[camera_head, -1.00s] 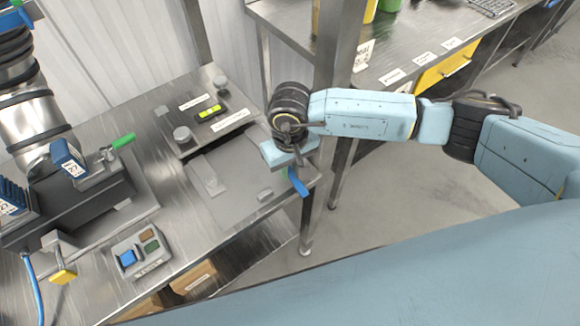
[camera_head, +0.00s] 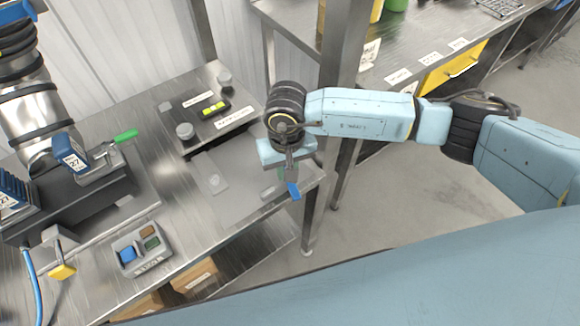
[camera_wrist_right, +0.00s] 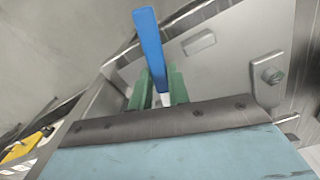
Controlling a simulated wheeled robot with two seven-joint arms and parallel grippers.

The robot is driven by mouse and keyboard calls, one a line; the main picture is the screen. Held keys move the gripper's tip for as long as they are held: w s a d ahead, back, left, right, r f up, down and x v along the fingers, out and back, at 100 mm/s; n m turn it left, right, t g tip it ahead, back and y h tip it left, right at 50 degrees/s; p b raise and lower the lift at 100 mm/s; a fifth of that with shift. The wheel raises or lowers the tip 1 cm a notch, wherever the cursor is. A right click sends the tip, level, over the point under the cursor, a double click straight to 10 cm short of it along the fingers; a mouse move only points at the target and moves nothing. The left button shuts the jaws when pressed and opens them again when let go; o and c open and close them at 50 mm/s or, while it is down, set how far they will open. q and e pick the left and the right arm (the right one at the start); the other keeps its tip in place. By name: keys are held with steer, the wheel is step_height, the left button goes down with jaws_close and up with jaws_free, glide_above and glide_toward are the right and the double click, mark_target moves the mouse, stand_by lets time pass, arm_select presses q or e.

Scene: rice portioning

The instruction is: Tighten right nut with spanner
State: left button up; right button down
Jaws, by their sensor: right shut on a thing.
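My right gripper (camera_head: 285,173) is shut on a blue-handled tool, apparently the spanner (camera_head: 293,190), above the front right corner of the steel bench. In the right wrist view, the blue handle (camera_wrist_right: 148,42) rises from between the green fingers (camera_wrist_right: 160,88); the tool's working end is hidden. A hex nut or bolt head (camera_wrist_right: 271,75) sits on a grey plate at the right of that view, apart from the fingers. In the head view, two round fittings, perhaps the nuts, stand on the dark plate, one nearer (camera_head: 185,131) and one farther (camera_head: 225,80).
A spirit level (camera_head: 213,108) lies between the fittings. A steel post (camera_head: 338,90) stands close behind my right wrist.

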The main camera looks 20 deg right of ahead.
steer(key=shift+a+m+b, duration=0.45)
steer(key=shift+a+m, duration=0.3)
steer(key=shift+m, duration=0.15)
steer(key=shift+a, duration=0.1)
steer(key=shift+w+a+m+b, duration=0.15)
steer(key=shift+a+m+b, duration=0.4)
steer(key=shift+a+m, duration=0.3)
steer(key=shift+d, duration=0.1)
steer(key=shift+w+a+m+b, duration=0.25)
steer(key=shift+a+m+b, duration=0.45)
steer(key=shift+m, duration=0.25)
steer(key=shift+a, duration=0.1)
